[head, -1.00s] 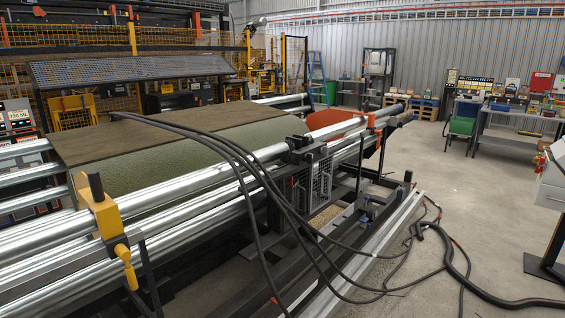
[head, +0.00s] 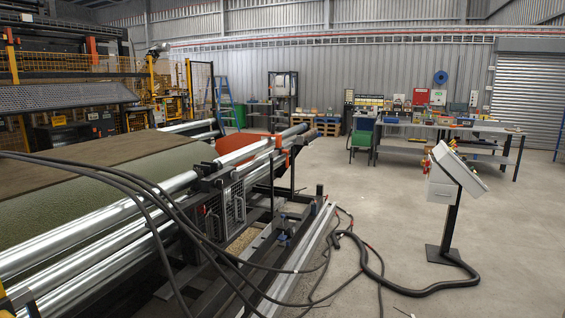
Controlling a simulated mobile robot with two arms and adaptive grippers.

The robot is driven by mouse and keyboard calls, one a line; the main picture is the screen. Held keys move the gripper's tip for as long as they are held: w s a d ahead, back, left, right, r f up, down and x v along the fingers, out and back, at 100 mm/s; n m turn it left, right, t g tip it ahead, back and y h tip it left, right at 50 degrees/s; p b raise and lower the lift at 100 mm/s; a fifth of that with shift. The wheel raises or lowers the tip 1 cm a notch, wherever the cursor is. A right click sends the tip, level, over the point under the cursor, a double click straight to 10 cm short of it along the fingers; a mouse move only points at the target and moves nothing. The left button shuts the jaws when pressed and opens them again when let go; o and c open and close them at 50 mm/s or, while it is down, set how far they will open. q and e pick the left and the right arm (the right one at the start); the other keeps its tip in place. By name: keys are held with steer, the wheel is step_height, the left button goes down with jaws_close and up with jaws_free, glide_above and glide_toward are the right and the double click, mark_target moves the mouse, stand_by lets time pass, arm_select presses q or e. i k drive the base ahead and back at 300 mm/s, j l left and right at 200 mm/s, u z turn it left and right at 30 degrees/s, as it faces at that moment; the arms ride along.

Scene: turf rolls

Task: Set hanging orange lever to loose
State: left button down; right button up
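Neither of my grippers is in the head view. A small orange fitting (head: 284,141) sits near the far right end of the roller machine, around or beside the end of a silver roller (head: 243,152). It is too small to tell whether it is the hanging lever or how it is set. At the lower left edge only a sliver of a yellow-orange part (head: 4,301) shows on the near rollers; the rest is cut off by the frame.
Black hoses (head: 150,200) drape over the rollers and run onto the floor. A control console (head: 450,178) on a post stands at the right. A workbench (head: 440,150) with several items is behind. The concrete floor between console and machine is mostly clear, apart from the hose.

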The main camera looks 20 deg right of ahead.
mark_target(284, 151)
steer(key=i+l+z, duration=0.35)
steer(key=i, duration=0.3)
steer(key=i+l+z, duration=0.35)
steer(key=i, duration=0.3)
steer(key=i+z, duration=0.35)
steer(key=i, duration=1.1)
steer(key=i+l+u, duration=0.1)
steer(key=i, duration=0.7)
steer(key=i+j+u, duration=0.15)
steer(key=u, duration=0.25)
steer(key=i+u, duration=0.65)
steer(key=u, duration=0.15)
steer(key=i+u, duration=0.25)
steer(key=u, duration=0.15)
